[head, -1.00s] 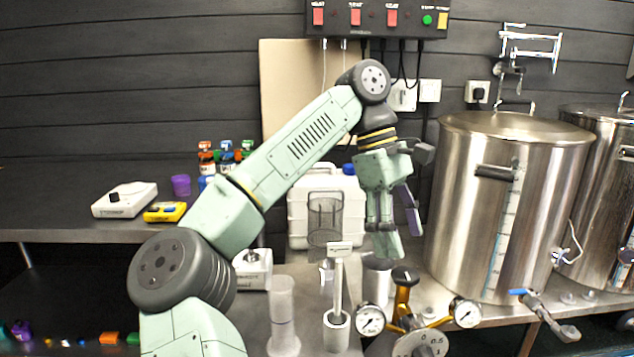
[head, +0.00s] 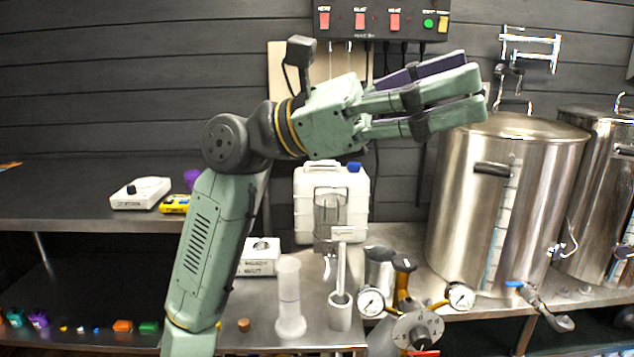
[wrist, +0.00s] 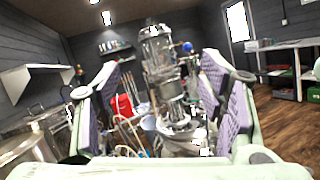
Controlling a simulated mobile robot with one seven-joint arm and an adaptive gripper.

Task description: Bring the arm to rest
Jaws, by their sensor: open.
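My gripper (head: 470,92) is raised in the head view, held roughly level and pointing right, in front of the upper left of the large steel kettle. Its green fingers with purple pads are spread apart, with nothing between them. In the wrist view my gripper (wrist: 160,115) also shows open, the fingers at the left and right edges. Beyond them, farther off in the room, stands a metal and glass apparatus (wrist: 165,75). My arm is folded up above the bench.
A large steel kettle (head: 480,210) stands at right. A white jerrycan (head: 320,225), a clear cylinder (head: 289,305) and a gauge manifold (head: 412,325) stand on the bench below. A switch box (head: 380,20) hangs on the wall above.

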